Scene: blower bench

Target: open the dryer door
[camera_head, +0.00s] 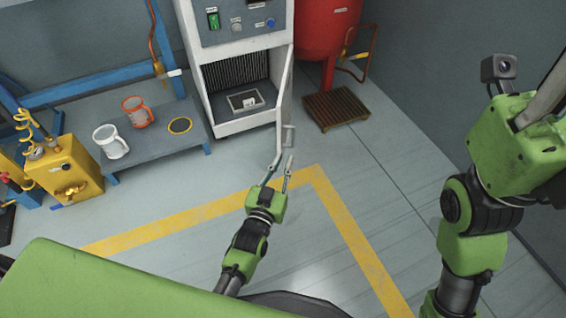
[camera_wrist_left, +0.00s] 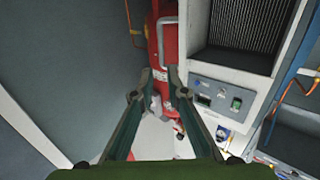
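The dryer (camera_head: 236,60) is a white cabinet with a control panel above its chamber. Its door (camera_head: 284,95) stands swung open at the chamber's right side and shows nearly edge-on, with a handle (camera_head: 289,135) near its lower end. The chamber is exposed; a tray (camera_head: 233,103) with a small white object is inside. My left gripper (camera_head: 282,163) is at the door's near end, just below the handle; contact cannot be told. In the left wrist view its two fingers (camera_wrist_left: 155,95) are apart with nothing clearly held. My right gripper (camera_head: 540,108) is only partly visible at the right edge.
A red tank (camera_head: 325,30) and a brown slatted crate (camera_head: 336,107) stand right of the door. A low grey bench (camera_head: 160,150) with a white mug (camera_head: 110,142) and an orange mug (camera_head: 137,112) is left. Yellow equipment (camera_head: 65,168) stands farther left. The floor in front is clear.

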